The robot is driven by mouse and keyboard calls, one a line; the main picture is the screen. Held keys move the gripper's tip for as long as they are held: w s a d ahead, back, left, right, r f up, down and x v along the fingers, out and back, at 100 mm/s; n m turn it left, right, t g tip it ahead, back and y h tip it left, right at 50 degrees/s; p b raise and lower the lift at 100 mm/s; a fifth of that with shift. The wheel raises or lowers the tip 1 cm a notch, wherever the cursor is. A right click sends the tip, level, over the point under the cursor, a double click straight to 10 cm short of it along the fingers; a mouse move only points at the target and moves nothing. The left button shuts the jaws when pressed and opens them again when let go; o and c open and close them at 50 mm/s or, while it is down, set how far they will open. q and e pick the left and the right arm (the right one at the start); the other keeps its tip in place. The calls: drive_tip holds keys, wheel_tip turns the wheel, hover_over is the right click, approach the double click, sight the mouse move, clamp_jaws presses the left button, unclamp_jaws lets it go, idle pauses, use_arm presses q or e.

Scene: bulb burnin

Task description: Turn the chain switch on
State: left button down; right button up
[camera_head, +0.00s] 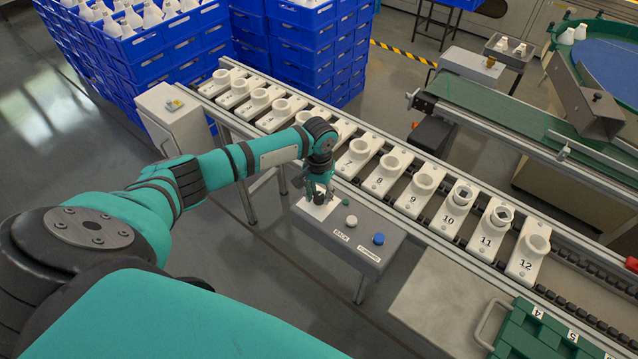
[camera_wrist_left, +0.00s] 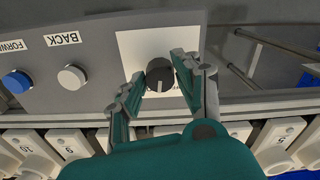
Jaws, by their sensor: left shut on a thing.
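The chain switch is a dark round knob (camera_wrist_left: 160,75) on a white plate (camera_wrist_left: 130,50) on the grey control panel. My left gripper (camera_wrist_left: 158,84) has its two fingers on either side of the knob, shut on it. In the head view my left gripper (camera_head: 318,190) is over the panel (camera_head: 345,235), and its fingers mostly hide the knob. The knob carries a light pointer mark in the wrist view; its exact setting is hard to tell. My right gripper is not in view.
A white button (camera_head: 351,220) and a blue button (camera_head: 378,239) sit right of the knob. Behind the panel runs a chain conveyor with numbered white sockets (camera_head: 427,180). Blue crates (camera_head: 310,45) stand at the back. A green box (camera_head: 535,330) is at lower right.

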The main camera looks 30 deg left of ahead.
sight(320, 196)
use_arm(q)
drive_tip(key=m+p, duration=0.1)
drive_tip(key=m, duration=0.1)
drive_tip(key=shift+m, duration=0.3)
drive_tip(key=shift+m+p, duration=0.4)
drive_tip(key=shift+m, duration=0.8)
drive_tip(key=c, duration=0.9)
unclamp_jaws()
drive_tip(key=shift+c, duration=0.2)
drive_tip(key=shift+a+r, duration=0.1)
drive_tip(key=shift+r, duration=0.05)
wheel_tip(320, 196, up, 12)
drive_tip(key=shift+d+f, duration=0.25)
drive_tip(key=shift+d, duration=0.05)
